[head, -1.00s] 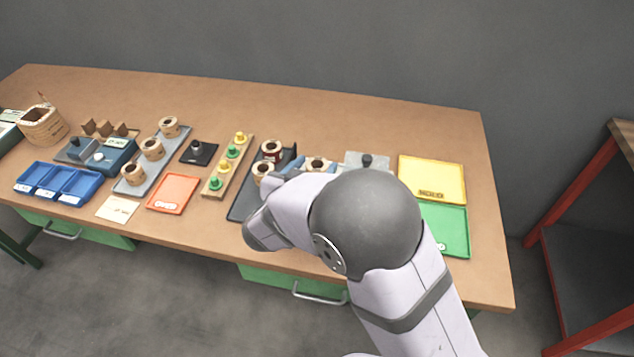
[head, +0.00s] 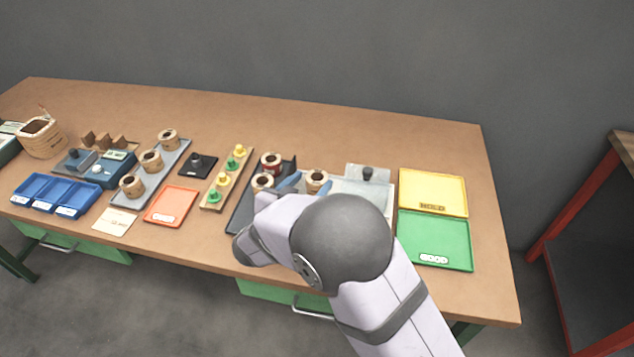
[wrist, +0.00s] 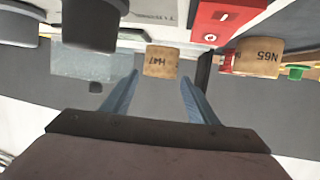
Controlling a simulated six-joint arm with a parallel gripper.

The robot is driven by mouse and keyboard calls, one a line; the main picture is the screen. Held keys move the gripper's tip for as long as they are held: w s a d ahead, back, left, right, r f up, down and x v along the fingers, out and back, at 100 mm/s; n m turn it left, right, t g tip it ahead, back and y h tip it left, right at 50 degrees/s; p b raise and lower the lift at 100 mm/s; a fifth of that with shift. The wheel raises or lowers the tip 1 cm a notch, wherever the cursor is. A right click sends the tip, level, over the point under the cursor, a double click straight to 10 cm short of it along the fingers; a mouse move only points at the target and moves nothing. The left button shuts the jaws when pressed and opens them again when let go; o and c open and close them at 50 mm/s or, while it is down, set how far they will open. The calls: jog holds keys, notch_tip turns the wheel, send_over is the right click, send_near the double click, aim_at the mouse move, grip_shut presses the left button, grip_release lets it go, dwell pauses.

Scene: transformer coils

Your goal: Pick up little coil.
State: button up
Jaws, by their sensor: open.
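A tan coil marked H47 (wrist: 160,61) shows in the wrist view just beyond the fingertips, in line with the gap between them. In the head view this coil (head: 317,181) appears to stand right of the dark tray. My gripper (wrist: 159,78) is open, with a blue finger on each side of the gap and nothing gripped. In the head view my arm hides much of the gripper. A coil marked N65 (wrist: 259,57) is right of the fingers in the wrist view. Two coils, one with dark red winding (head: 271,162) and one tan (head: 262,182), stand on the dark tray.
A light grey plate with a dark knob (head: 367,173) is right of the coil. Yellow (head: 433,185) and green (head: 434,258) trays lie further right. A peg board (head: 221,187) and a grey rack with several coils (head: 172,168) are left. The table's back strip is clear.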

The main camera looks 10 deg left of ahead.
aim_at(320, 174)
jog(key=shift+x, duration=2.1)
jog(key=c, duration=1)
notch_tip(320, 174, up, 10)
jog(key=shift+p, duration=0.35)
